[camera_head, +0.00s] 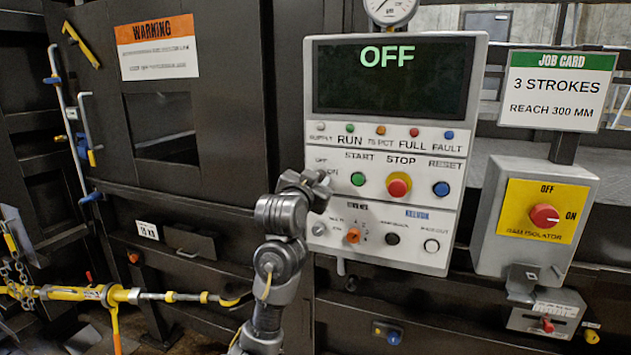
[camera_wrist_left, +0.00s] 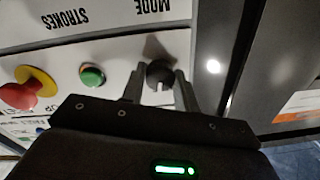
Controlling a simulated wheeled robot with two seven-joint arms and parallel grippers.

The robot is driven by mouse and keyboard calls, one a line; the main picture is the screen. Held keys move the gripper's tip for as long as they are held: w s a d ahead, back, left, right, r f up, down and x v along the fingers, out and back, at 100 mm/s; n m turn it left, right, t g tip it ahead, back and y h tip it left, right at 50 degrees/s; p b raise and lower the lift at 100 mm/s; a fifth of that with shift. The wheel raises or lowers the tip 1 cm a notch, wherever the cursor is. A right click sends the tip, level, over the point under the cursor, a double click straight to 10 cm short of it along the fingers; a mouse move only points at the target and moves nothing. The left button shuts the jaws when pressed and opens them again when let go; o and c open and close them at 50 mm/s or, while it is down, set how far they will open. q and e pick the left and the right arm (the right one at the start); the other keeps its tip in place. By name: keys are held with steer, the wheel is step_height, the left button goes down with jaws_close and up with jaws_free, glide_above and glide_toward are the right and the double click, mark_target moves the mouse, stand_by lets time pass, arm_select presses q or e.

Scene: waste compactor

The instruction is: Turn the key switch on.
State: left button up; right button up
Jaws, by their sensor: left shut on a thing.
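The control panel (camera_head: 385,150) has a dark screen (camera_head: 393,75) that reads OFF in green. The key switch is at the panel's left edge by the OFF and ON labels, mostly hidden by my gripper in the head view. In the left wrist view, turned upside down, the dark round key switch (camera_wrist_left: 159,73) sits between the two fingers. My left gripper (camera_head: 312,188) is at the panel's left edge, fingers shut on the switch; it also shows in the left wrist view (camera_wrist_left: 160,92). The switch's exact angle is unclear. My right gripper is not in view.
The green start button (camera_head: 358,179), red stop button (camera_head: 398,185) and blue reset button (camera_head: 441,189) are right of my gripper. The orange knob (camera_head: 353,236) is below. A red isolator knob (camera_head: 544,216) is on a separate box at right.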

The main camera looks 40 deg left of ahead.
arm_select(q)
steer(key=m+p, duration=0.1)
steer(key=m, duration=0.9)
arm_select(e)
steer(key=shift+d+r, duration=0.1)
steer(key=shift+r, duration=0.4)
arm_select(q)
steer(key=o, duration=1)
steer(key=shift+c, duration=0.2)
